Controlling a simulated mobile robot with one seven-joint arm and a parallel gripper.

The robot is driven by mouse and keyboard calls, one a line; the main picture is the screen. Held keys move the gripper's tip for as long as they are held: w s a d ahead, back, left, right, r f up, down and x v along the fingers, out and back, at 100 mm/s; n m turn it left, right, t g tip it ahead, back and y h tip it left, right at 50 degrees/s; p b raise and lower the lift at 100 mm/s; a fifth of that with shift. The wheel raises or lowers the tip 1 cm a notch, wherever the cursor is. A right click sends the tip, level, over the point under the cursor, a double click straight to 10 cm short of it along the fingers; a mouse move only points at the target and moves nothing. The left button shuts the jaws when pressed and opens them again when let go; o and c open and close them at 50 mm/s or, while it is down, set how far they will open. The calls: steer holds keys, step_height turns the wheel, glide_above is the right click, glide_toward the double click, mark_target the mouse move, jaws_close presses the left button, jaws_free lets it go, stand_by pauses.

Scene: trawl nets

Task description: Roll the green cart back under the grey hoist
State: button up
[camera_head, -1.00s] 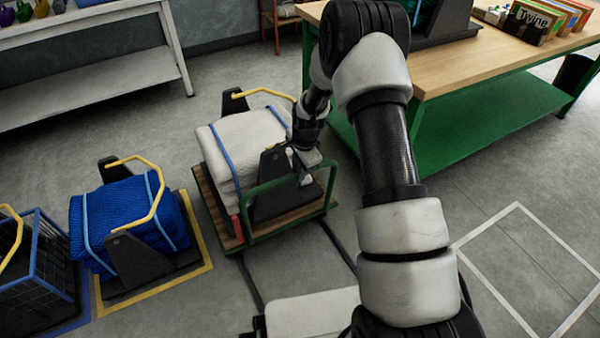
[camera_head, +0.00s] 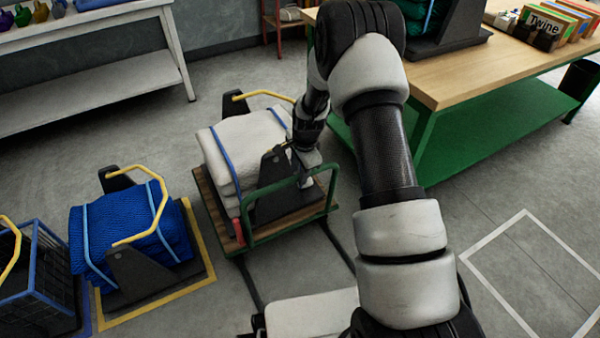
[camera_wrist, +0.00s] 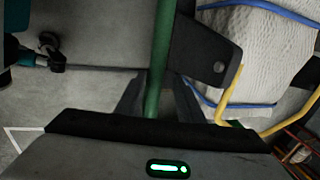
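The green cart has a green tubular handle (camera_head: 262,192), a wooden deck (camera_head: 215,218) and a small red part at its near left corner. It carries a pale net bale (camera_head: 235,150) with blue straps in a black cradle with a yellow bar. My gripper (camera_head: 304,172) is at the handle's upper rail, near its right end. In the wrist view the green rail (camera_wrist: 162,45) runs between the two dark fingers (camera_wrist: 158,100), which sit close on both sides of it. The finger contact is partly hidden by the gripper body. I cannot make out a grey hoist.
A blue net bale (camera_head: 125,220) stands left of the cart on a yellow-outlined spot, with a dark crate (camera_head: 35,280) beyond. A green-legged workbench (camera_head: 460,85) stands right of the cart. A white floor outline (camera_head: 490,240) at right is empty. Floor behind the cart looks clear.

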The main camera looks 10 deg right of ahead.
steer(key=shift+s, duration=0.1)
steer(key=p+v, duration=0.4)
steer(key=v, duration=1.3)
steer(key=shift+r, duration=0.25)
steer(key=s+r+n+t, duration=0.1)
steer(key=s+r+n, duration=0.4)
steer(key=r, duration=0.5)
steer(key=s+r+n+t, duration=0.1)
steer(key=s+r+n, duration=0.1)
steer(key=s+r, duration=0.6)
steer(key=s+r+n+t+p, duration=0.1)
steer(key=s+r+n, duration=0.3)
steer(key=s, duration=0.4)
steer(key=s+r+n, duration=0.4)
steer(key=s, duration=0.4)
step_height(320, 180, up, 20)
steer(key=p, duration=2)
steer(key=shift+d+m+h, duration=0.3)
steer(key=shift+h, duration=0.1)
